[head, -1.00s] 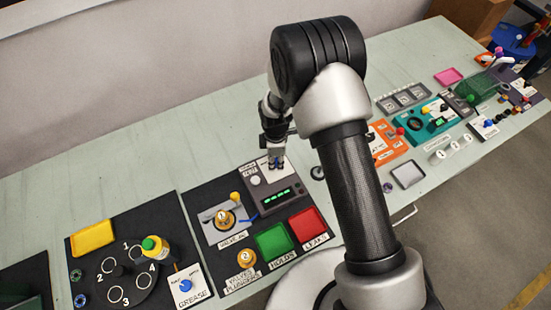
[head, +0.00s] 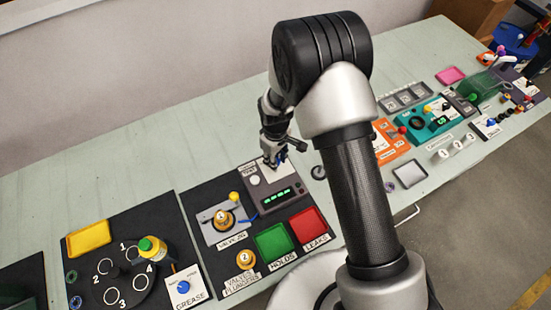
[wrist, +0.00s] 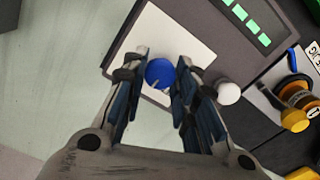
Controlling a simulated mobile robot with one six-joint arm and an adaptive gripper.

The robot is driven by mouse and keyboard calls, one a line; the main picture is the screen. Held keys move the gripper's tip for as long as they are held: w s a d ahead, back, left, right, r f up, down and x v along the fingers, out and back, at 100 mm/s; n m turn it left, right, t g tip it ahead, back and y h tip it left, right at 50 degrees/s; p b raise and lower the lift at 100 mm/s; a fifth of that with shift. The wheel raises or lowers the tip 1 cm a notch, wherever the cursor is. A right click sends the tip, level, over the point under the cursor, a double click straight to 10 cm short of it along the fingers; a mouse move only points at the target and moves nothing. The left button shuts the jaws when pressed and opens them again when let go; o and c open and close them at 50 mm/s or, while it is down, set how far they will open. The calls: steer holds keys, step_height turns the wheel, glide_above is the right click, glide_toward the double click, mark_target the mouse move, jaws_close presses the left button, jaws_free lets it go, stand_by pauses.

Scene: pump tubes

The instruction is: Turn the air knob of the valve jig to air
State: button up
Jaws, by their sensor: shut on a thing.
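The blue air knob (wrist: 160,73) with a light pointer mark sits on a white plate (wrist: 190,38) in the wrist view. My gripper (wrist: 162,60) has one finger on each side of the knob and is shut on it. In the head view my gripper (head: 272,162) is at the back of the dark grey readout box (head: 274,203), and the knob is hidden there. The valve jig (head: 222,220) with its brass part and yellow knob stands left of that box. The labels by the blue knob cannot be read.
A white button (wrist: 228,91) is close to my right finger in the wrist view. A green tray (head: 275,242) and a red tray (head: 309,226) lie in front of the box. A grease station (head: 184,288) is at the left. Bare table is behind the box.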

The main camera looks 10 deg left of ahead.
steer(key=m, duration=0.4)
steer(key=shift+m+b, duration=0.3)
steer(key=shift+m, duration=0.1)
steer(key=m, duration=0.4)
stand_by(0.4)
steer(key=o, duration=1.1)
step_height(320, 180, up, 12)
stand_by(0.4)
